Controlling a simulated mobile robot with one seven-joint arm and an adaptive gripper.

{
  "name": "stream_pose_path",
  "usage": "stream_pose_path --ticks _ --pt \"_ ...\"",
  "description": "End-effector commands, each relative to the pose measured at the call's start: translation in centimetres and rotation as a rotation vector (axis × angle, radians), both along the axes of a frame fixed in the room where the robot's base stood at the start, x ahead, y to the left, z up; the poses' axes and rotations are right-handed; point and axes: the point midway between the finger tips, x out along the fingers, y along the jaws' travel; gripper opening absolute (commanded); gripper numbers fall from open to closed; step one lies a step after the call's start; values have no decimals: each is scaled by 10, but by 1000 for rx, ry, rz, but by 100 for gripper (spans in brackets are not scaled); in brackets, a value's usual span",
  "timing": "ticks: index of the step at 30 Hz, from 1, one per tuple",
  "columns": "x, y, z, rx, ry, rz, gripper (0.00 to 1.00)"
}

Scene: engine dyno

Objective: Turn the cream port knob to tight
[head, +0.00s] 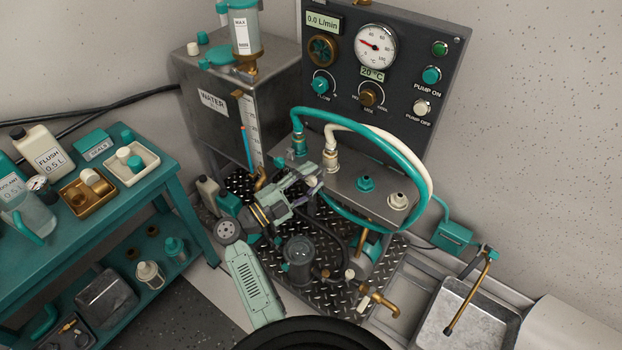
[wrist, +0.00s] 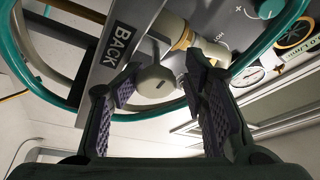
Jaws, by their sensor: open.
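The cream port knob (wrist: 154,88) shows in the wrist view, round with a small dark mark on its face. It sits beside the label BACK (wrist: 122,42) on the grey metal block, near a brass-ringed cream fitting (wrist: 182,38). My gripper (wrist: 163,74) is open, with one finger on each side of the knob; I cannot tell whether either touches it. In the head view my gripper (head: 313,182) is at the left front of the metal block (head: 348,190), below the cream hose fitting (head: 331,160).
A teal hose (head: 345,112) and a cream hose (head: 385,137) arch over the block close to my gripper. Teal (head: 366,184) and cream (head: 398,201) ports stand on its top. The control panel (head: 400,60) rises behind. A teal bench (head: 95,235) stands left, a metal sink (head: 470,315) right.

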Motion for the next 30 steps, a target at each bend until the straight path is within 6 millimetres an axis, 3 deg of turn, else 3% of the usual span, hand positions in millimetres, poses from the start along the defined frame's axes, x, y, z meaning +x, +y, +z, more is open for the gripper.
stream_pose_path --ticks 30 --pt "-35 53 -13 2 2 2 47"
